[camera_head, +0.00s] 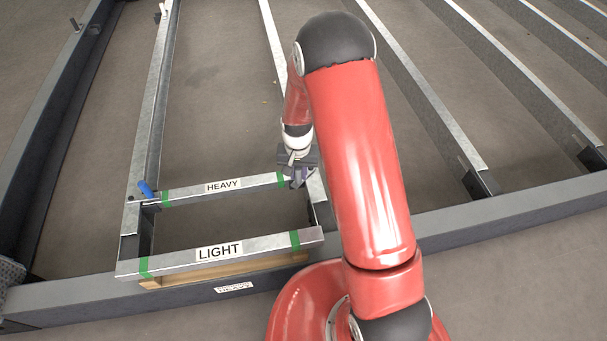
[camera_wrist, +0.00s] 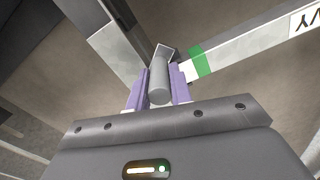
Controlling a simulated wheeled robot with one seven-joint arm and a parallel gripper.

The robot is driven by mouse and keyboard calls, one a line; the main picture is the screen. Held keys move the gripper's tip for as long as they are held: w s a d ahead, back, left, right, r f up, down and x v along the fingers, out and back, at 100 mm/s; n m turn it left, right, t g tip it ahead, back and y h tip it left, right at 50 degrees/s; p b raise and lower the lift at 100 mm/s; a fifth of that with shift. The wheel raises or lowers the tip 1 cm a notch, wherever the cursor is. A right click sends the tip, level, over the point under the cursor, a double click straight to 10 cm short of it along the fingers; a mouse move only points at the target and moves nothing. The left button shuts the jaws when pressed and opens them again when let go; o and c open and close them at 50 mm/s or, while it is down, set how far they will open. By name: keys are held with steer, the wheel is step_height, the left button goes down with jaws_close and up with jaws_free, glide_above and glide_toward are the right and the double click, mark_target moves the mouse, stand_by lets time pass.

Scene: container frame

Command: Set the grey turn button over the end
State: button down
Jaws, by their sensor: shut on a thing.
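The grey turn button (camera_wrist: 159,82) shows in the wrist view as a short rounded grey handle. My gripper (camera_wrist: 161,90) is shut on it, with a purple finger on each side. A flat grey part shows just beyond the handle, near the end of the HEAVY bar with its green band (camera_wrist: 200,62). I cannot tell whether it lies over that end. In the head view my gripper (camera_head: 298,178) is at the right end of the HEAVY bar (camera_head: 238,184) and hides the button there.
A blue handle (camera_head: 146,188) stands at the HEAVY bar's left end. The LIGHT bar (camera_head: 190,257) lies nearer, above a wooden strip (camera_head: 225,271). Long metal rails (camera_head: 149,120) run away on both sides. Bare floor (camera_head: 220,110) shows between them.

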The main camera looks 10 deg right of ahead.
steer(key=shift+w+a+m+p, duration=0.25)
steer(key=shift+w+m, duration=0.35)
steer(key=shift+m, duration=0.65)
steer(key=shift+w+a+m+p, duration=0.1)
steer(key=shift+w+a+m, duration=0.2)
steer(key=shift+w+m, duration=0.7)
steer(key=shift+w+a+m+p, duration=0.2)
steer(key=shift+w+a+m, duration=0.05)
steer(key=shift+m, duration=1.3)
steer(key=c, duration=1.3)
jaws_free()
steer(key=shift+o, duration=0.2)
step_height(320, 180, up, 8)
steer(key=p, duration=0.1)
